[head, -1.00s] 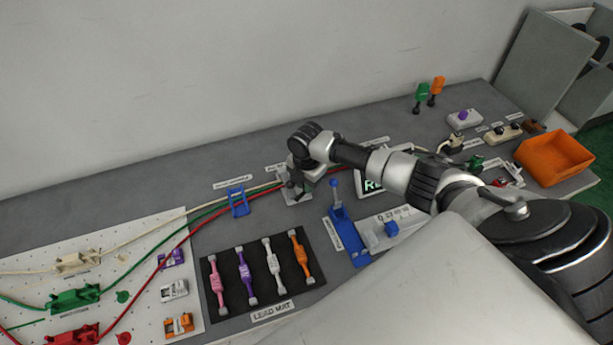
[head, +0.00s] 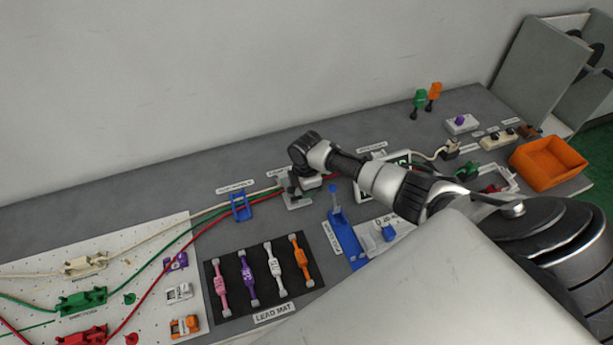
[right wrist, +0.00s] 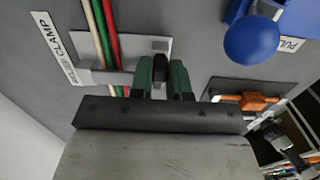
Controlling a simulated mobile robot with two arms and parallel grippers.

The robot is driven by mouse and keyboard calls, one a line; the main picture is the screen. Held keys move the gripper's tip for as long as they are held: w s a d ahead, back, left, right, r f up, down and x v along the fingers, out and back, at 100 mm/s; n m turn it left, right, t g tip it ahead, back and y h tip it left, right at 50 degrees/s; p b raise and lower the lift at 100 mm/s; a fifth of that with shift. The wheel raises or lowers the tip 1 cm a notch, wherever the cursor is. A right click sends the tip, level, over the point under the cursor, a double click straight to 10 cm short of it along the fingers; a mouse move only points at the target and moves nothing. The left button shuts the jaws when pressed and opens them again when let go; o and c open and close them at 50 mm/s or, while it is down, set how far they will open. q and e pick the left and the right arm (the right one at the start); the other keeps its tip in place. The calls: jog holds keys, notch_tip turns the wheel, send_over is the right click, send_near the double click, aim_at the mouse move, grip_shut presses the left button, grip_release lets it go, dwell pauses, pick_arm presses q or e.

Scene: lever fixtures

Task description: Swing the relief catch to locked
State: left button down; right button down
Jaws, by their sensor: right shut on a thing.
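The relief catch shows in the right wrist view as a short dark lever (right wrist: 160,72) on a light grey clamp plate (right wrist: 126,52). White, green and red leads run across the plate. My right gripper (right wrist: 161,80), with green-and-black fingers, is shut on the lever. In the head view the grey clamp plate (head: 297,204) is partly hidden under my right gripper (head: 298,186). Most of the lever is hidden between the fingers, so its exact angle is unclear. My left gripper is out of view.
A blue clip (head: 240,207) holds the leads left of the clamp. A blue pull lever (head: 344,236) with a ball knob stands close on the right. The lead mat (head: 233,304) lies in front. An orange bin (head: 548,165) is far right.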

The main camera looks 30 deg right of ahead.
jog(key=shift+w+r, duration=0.1)
jog(key=c, duration=1.4)
grip_release()
jog(key=shift+o, duration=0.2)
notch_tip(320, 180, up, 11)
jog(key=b, duration=0.1)
